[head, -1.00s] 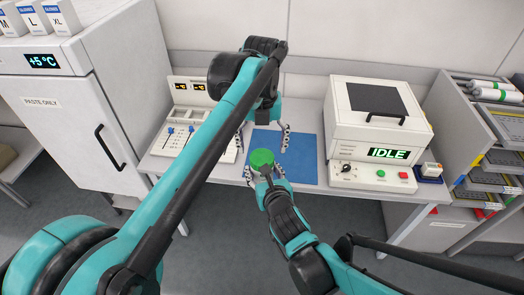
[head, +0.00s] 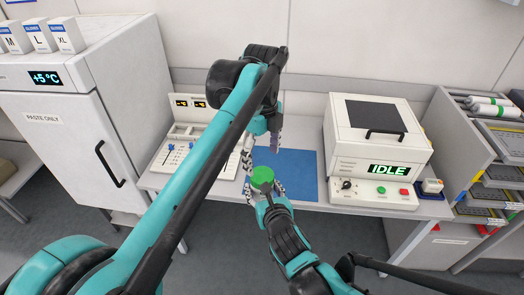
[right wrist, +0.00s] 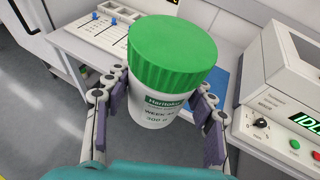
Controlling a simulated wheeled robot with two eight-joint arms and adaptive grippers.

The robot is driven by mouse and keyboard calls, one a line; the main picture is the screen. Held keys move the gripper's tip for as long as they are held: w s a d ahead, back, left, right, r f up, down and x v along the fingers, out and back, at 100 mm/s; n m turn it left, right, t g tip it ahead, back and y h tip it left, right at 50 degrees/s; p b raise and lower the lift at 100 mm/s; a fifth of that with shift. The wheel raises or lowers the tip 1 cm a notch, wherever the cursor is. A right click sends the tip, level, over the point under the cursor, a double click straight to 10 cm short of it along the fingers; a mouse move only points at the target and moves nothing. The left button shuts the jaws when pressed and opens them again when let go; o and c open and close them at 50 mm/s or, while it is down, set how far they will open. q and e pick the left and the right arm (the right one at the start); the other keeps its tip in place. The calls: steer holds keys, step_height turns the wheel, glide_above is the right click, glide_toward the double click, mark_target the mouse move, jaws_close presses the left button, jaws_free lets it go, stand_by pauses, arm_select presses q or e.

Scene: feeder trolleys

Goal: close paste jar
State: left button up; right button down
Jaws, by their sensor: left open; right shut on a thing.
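The paste jar (right wrist: 160,108) is a white labelled tub with a green ribbed lid (right wrist: 172,40) on top. It is upright between the fingers of my right gripper (right wrist: 161,92), which is shut on its white body. In the head view the green lid (head: 262,176) shows over the near left part of the blue mat (head: 300,172). My left gripper (head: 261,156) is open and empty, just above and behind the lid, apart from it. I cannot tell how tightly the lid sits. The left arm crosses the head view.
A white machine (head: 375,150) reading IDLE stands right of the mat. A control panel (head: 186,146) with blue sliders is to the left. A white fridge (head: 65,125) stands far left, and a rack of trays (head: 490,150) far right. The mat's right part is clear.

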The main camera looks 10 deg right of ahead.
mark_target(262, 174)
arm_select(q)
steer(key=n, duration=0.4)
steer(key=shift+r+n, duration=0.25)
steer(key=shift+n, duration=0.15)
steer(key=n, duration=0.7)
steer(key=shift+r, duration=0.25)
steer(key=n, duration=0.7)
steer(key=shift+r, duration=0.3)
steer(key=n, duration=0.5)
steer(key=shift+r, duration=0.2)
steer(key=shift+f, duration=4.05)
